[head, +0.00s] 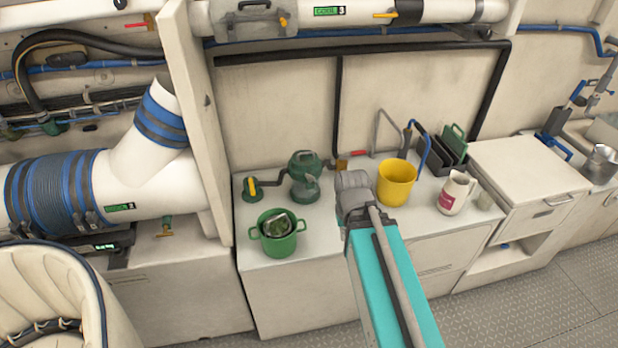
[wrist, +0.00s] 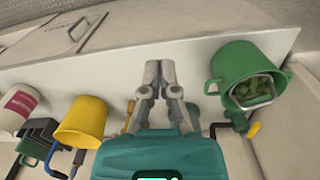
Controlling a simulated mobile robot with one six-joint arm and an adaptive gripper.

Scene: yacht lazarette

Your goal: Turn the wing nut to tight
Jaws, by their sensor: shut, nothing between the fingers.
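My gripper (wrist: 158,72) shows in the wrist view with its two grey fingers together and nothing between them. In the head view my arm reaches over the counter, and its fingers are hidden behind its grey end. I cannot pick out a wing nut with certainty in either view. A green pump-like housing (head: 305,178) stands on the counter left of my arm. A pipe joins it to a green fitting with a yellow handle (head: 252,187). In the wrist view that yellow handle (wrist: 253,131) is right of my fingers, apart from them. My gripper body hides much of the housing there.
A green pot (head: 278,238) with something inside stands at the counter's front left. A yellow bucket (head: 397,182), a white jug (head: 455,192) and a dark rack (head: 438,155) stand right of my arm. A white pipe (head: 110,188) and upright panel bound the left. Counter front centre looks bare.

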